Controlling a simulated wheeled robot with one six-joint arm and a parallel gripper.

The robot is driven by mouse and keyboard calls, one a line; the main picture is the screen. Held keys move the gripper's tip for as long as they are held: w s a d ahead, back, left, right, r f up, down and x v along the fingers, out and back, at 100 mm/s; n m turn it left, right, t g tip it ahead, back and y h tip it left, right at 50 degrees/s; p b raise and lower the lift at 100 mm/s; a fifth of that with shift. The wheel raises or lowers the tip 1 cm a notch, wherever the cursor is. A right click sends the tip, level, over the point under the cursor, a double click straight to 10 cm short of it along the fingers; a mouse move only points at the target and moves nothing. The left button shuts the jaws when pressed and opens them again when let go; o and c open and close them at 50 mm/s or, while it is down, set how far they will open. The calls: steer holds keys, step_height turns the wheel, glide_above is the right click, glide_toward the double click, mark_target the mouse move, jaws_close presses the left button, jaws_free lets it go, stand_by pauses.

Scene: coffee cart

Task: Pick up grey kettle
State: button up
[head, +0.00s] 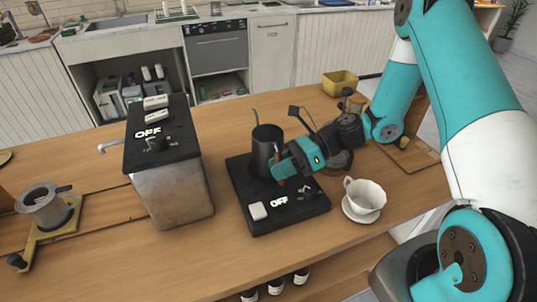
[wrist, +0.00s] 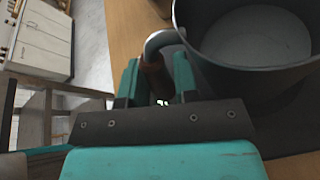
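The grey kettle (head: 266,148) is a dark, open-topped pot with a thin spout. In the head view it stands upright on a black hot plate (head: 250,200) showing a lit "OFF". My gripper (head: 283,168) is at the kettle's near right side. In the wrist view the kettle (wrist: 258,55) fills the upper right, with a pale round inside. Its brown-gripped handle (wrist: 154,76) lies between the two green fingers of my gripper (wrist: 158,85). The fingers are very close to the handle on both sides; whether they press on it is unclear.
A white cup (head: 364,196) on a saucer stands right of the plate. A metal boiler (head: 172,185) with a tap stands to the left, and a dripper stand (head: 48,207) is far left. A yellow box (head: 340,83) sits behind. The wooden counter's front is clear.

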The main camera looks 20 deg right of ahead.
jaws_close()
steer(key=shift+r, duration=0.15)
